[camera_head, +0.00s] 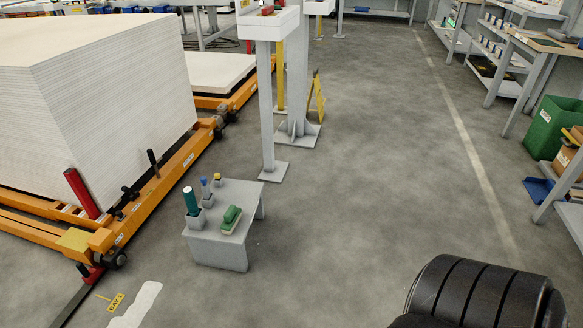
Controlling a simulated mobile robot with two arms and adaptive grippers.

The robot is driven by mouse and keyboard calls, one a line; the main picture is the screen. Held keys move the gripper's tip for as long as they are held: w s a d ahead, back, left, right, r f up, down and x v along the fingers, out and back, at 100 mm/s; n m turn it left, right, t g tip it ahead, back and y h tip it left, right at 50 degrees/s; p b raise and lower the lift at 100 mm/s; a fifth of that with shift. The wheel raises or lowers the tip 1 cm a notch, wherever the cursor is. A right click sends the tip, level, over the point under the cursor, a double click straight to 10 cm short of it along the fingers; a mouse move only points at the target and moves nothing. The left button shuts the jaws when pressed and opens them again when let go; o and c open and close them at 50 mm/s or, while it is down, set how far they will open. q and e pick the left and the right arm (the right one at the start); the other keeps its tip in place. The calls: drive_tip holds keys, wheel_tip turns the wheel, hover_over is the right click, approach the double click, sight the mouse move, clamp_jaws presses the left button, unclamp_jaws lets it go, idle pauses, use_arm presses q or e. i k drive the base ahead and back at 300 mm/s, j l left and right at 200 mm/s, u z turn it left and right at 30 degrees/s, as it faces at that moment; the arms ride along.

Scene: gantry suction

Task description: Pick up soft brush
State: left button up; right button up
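A green brush with a pale underside (230,217), which looks like the soft brush, lies on a small grey table (217,247) left of the picture's middle. It lies near the table's front part, with clear tabletop to its right. Neither of my grippers is in view, so I cannot see what they hold.
Beside the brush, a dark green cylinder (191,200), a blue-topped item (204,183) and a yellow-topped item (218,179) stand in small grey holders. Grey post (265,110) stands behind; floor rightward is open.

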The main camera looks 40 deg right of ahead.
sight(232, 215)
drive_tip(key=z, duration=0.9)
